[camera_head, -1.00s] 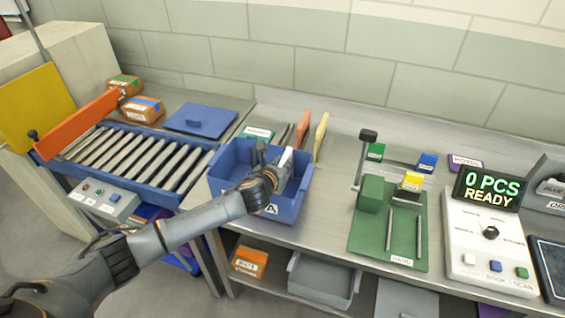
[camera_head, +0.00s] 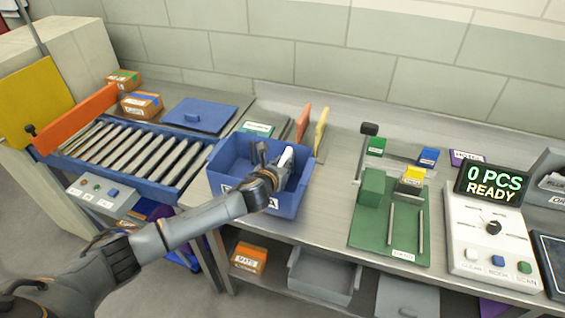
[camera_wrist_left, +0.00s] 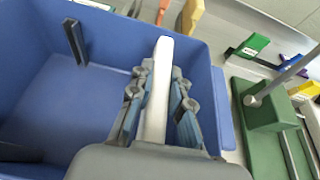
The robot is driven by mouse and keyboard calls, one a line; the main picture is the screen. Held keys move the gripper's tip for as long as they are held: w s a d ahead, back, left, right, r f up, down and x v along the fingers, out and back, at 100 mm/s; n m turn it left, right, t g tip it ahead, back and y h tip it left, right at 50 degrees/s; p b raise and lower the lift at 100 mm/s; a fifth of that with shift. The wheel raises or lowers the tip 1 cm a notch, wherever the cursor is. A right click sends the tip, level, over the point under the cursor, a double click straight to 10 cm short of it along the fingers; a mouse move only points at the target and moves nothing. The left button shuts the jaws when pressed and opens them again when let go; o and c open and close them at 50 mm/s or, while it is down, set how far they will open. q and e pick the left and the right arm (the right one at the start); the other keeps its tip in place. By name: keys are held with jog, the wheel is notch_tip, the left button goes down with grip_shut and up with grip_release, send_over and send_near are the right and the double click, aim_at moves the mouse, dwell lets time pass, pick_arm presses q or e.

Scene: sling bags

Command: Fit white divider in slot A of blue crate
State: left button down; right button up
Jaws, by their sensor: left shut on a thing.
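The blue crate (camera_head: 228,178) stands on the metal bench in the head view, and its wall and floor fill much of the left wrist view (camera_wrist_left: 60,100). My left gripper (camera_head: 273,163) is over the right part of the crate, shut on the white divider (camera_head: 286,157). In the left wrist view the divider (camera_wrist_left: 160,85) stands between both fingers, near the crate's right wall. A dark slot piece (camera_wrist_left: 75,42) sits on the far inner wall. The crate's front label is partly covered by my gripper. I cannot tell whether the divider is seated in a slot. My right gripper is not in view.
An orange divider (camera_head: 303,122) and a yellow divider (camera_head: 321,130) stand behind the crate. A roller conveyor (camera_head: 135,155) lies to the left. A green fixture (camera_head: 375,225) with a lever stands to the right, with bare bench between it and the crate.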

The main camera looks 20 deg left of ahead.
pick_arm(q)
jog(key=shift+s+f, duration=0.1)
jog(key=shift+f, duration=0.15)
jog(key=c, duration=1.2)
grip_release()
jog(key=shift+o, duration=0.2)
jog(key=v, duration=1.2)
